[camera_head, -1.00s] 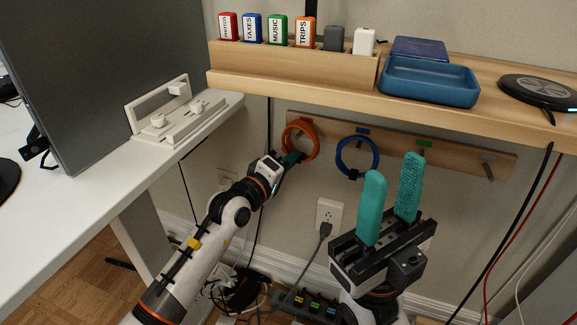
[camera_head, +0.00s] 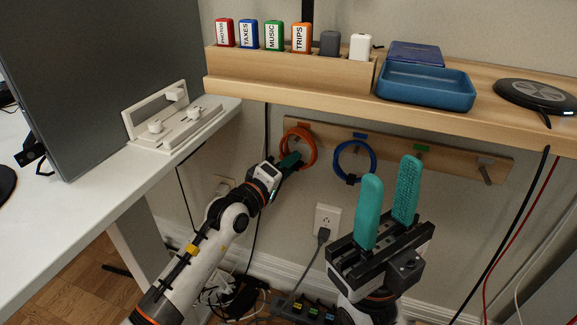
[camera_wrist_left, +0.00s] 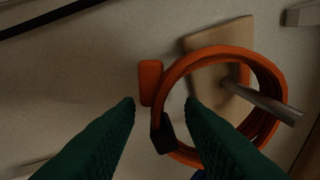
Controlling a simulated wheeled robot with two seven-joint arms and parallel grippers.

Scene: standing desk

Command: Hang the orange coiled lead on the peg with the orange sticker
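The orange coiled lead (camera_head: 312,160) hangs at the left end of the wooden peg rail (camera_head: 458,157), just below the orange sticker (camera_head: 303,126). In the left wrist view, the metal peg (camera_wrist_left: 270,104) passes through the loop of the orange lead (camera_wrist_left: 245,61). My left gripper (camera_head: 288,161) is at the lead's lower left side. Its fingers (camera_wrist_left: 160,102) are apart, with the lead's black tie (camera_wrist_left: 163,134) in the gap between them; contact cannot be told. My right gripper (camera_head: 391,170) is open and empty, in front of the rail.
A blue coiled lead (camera_head: 340,160) hangs on the peg under the blue sticker (camera_head: 360,136). The peg (camera_head: 486,173) at the right end is bare. The shelf (camera_head: 300,95) with labelled boxes and a blue tray (camera_head: 428,86) overhangs the rail. A wall outlet (camera_head: 327,219) is below.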

